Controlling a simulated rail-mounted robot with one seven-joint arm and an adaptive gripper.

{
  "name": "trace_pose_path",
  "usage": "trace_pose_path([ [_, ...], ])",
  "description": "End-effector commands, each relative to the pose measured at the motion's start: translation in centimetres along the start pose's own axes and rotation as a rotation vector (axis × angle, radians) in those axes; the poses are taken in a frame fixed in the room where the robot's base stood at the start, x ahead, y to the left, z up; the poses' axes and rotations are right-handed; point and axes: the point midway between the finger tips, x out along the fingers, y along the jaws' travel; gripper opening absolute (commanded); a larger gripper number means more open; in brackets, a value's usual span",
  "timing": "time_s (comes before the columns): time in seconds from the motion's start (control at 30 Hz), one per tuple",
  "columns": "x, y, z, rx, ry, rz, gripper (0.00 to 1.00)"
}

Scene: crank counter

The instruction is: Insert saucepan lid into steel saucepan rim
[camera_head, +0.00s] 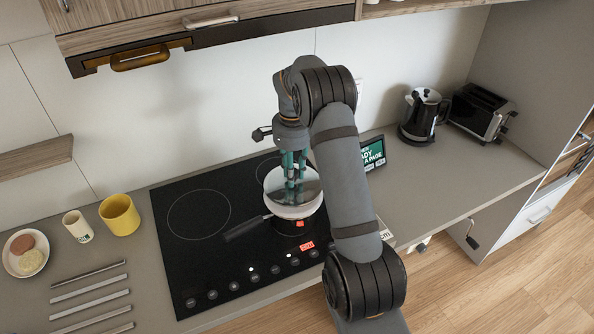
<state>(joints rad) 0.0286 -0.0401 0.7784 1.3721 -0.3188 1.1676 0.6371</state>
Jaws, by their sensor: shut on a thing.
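The saucepan (293,211) stands on the front right of the black cooktop, its dark handle (245,228) pointing to the lower left. Its rim shows as a pale ring. My gripper (294,198) reaches down over the pan with its teal fingers inside the rim outline. It is shut on what looks like the grey saucepan lid (311,187), partly hidden by the fingers. The lid appears within or just above the rim, and I cannot tell whether it is seated or tilted.
The cooktop (200,250) has free room on the left. A yellow mug (120,215), a white cup (77,226) and a plate (12,262) stand further left. A small screen (373,154), kettle (424,115) and toaster (481,111) stand right of my arm.

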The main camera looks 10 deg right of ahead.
Motion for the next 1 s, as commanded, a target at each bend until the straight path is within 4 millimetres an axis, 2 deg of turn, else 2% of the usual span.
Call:
trace_pose_path([
  [0.37, 0.1, 0.0, 0.0, 0.006, 0.001, -0.001, 0.03],
  [0.8, 3.8, 0.0, 0.0, 0.005, 0.002, -0.001, 0.03],
  [1.0, 4.2, 0.0, -0.1, 0.005, 0.002, -0.002, 0.03],
])
